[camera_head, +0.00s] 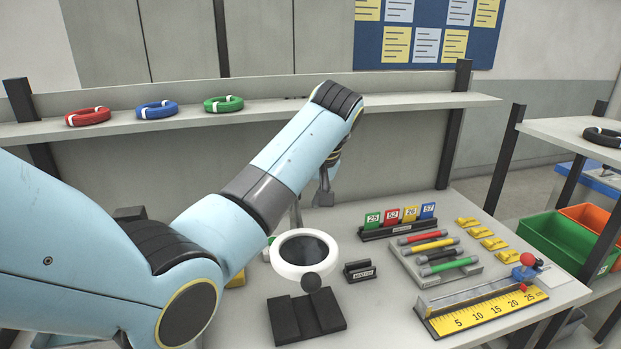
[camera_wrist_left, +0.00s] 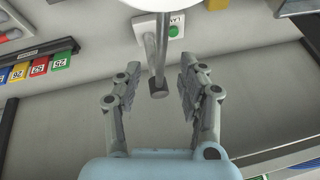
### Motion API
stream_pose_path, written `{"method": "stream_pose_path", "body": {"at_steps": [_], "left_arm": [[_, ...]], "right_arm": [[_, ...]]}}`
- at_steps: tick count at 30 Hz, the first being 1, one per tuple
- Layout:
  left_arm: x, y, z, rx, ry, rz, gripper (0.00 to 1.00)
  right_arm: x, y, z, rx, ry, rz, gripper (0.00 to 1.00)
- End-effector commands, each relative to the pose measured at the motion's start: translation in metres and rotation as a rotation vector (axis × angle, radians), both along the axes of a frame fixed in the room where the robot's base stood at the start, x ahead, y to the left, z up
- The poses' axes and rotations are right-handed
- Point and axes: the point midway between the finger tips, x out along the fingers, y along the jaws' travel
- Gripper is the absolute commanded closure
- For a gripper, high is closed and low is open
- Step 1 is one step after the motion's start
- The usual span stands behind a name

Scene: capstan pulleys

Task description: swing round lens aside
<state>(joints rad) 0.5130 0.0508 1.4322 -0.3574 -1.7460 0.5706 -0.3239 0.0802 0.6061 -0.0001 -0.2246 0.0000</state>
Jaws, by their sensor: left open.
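The round lens (camera_head: 303,272) is a white ring with dark glass, tilted above the bench in the head view. A dark ball knob (camera_head: 312,283) shows at its near edge. My left gripper (camera_head: 325,190) is mostly hidden behind my own arm in the head view, beyond and above the lens. In the left wrist view its two fingers (camera_wrist_left: 158,82) are spread, with nothing clamped between them. A thin grey rod with a dark block end (camera_wrist_left: 158,91) shows between the fingers; I cannot tell whether they touch it. My right gripper is not in view.
A black slotted block (camera_head: 306,319) sits in front of the lens. Right of it are a small black labelled holder (camera_head: 360,271), coloured number tags (camera_head: 398,217), a rack of coloured rods (camera_head: 436,252) and a yellow ruler (camera_head: 486,309). Coloured rings (camera_head: 157,109) lie on the back shelf.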

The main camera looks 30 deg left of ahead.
Motion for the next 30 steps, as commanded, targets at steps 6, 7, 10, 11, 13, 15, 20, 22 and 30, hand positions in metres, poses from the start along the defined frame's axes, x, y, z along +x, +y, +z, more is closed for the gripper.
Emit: {"method": "stream_pose_path", "body": {"at_steps": [6, 7, 10, 11, 13, 15, 20, 22, 30], "left_arm": [[0.004, 0.012, -0.028, 0.0, 0.002, 0.0, 0.6], [0.005, 0.013, -0.03, 0.0, 0.0, 0.0, 0.6], [0.006, 0.015, -0.035, -0.001, 0.001, 0.0, 0.6], [0.006, 0.015, -0.036, -0.001, -0.001, 0.0, 0.6], [0.006, 0.016, -0.037, 0.0, -0.001, -0.001, 0.6], [0.006, 0.016, -0.037, 0.0, -0.001, -0.001, 0.6], [0.006, 0.016, -0.037, -0.001, -0.001, 0.0, 0.65], [0.006, 0.016, -0.037, -0.001, -0.001, 0.0, 0.74], [0.006, 0.016, -0.037, -0.001, -0.001, 0.0, 1.0]], "right_arm": [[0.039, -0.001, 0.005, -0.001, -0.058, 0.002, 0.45], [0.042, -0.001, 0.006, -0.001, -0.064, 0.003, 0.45], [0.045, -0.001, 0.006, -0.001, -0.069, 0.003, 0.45], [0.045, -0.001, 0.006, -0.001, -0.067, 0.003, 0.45], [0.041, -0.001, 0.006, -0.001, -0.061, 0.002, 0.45], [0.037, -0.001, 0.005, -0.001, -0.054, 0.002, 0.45], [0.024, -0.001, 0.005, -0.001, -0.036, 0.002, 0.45], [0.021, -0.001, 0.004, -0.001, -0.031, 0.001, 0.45], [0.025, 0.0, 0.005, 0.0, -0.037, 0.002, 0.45]]}}
